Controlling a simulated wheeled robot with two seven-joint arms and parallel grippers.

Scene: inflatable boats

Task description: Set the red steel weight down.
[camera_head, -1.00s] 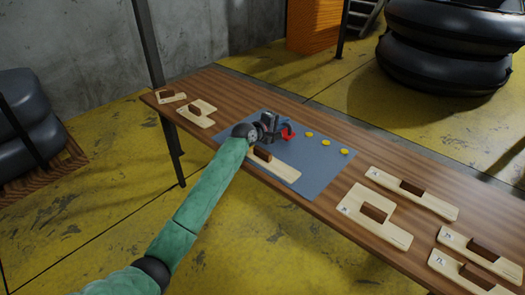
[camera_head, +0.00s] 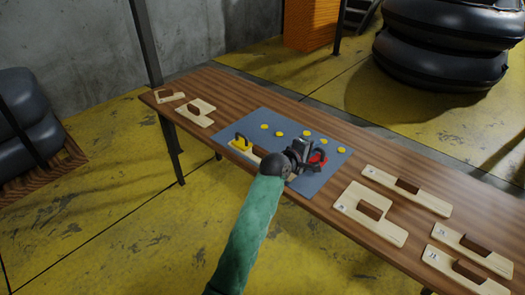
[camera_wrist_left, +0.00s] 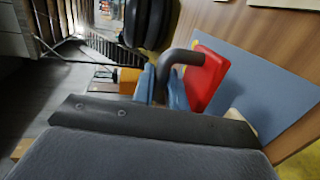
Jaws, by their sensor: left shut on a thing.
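The red steel weight (camera_head: 318,158) is held by my left gripper (camera_head: 306,153) over the right part of the blue-grey mat (camera_head: 330,170). In the left wrist view the red block (camera_wrist_left: 205,76) has a dark bent handle (camera_wrist_left: 176,62), and the blue fingers (camera_wrist_left: 160,85) are shut on that handle. The block is tilted in that view, with the mat behind it. I cannot tell how far its underside is from the mat. My right gripper is not in view.
A yellow weight (camera_head: 241,144) with a black handle stands at the mat's left. Several yellow discs (camera_head: 307,135) lie along its far side. A wooden board on the mat is mostly hidden by my arm. Boards with brown blocks (camera_head: 370,212) lie right and far left.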

